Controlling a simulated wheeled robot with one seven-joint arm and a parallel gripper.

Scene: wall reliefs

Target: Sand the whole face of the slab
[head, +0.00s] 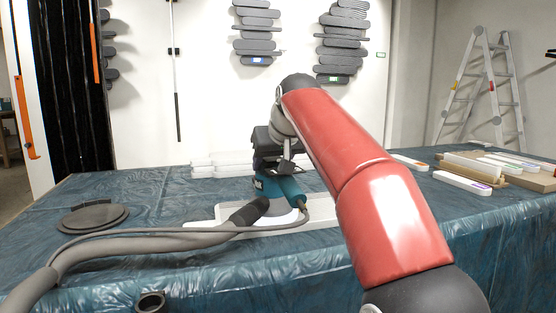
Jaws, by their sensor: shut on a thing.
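A teal and black power sander (282,189) is at the middle of the table in the head view. My gripper (273,160) is shut on its top, partly hidden by my red arm. A white slab (325,210) lies flat under and around the sander, and the sander's pale pad appears to be at or just above its face. I cannot tell whether the pad touches. The sander and my arm hide much of the slab. A thick grey hose (150,238) and a thinner cable run from the sander to the left.
The table has a blue plastic cover (80,190). Dark round discs (93,216) lie at left. White slabs (207,169) are stacked behind the sander; pale bars (463,182) and boards lie at right. Grey reliefs (257,30) hang on the wall. A ladder (480,85) stands back right.

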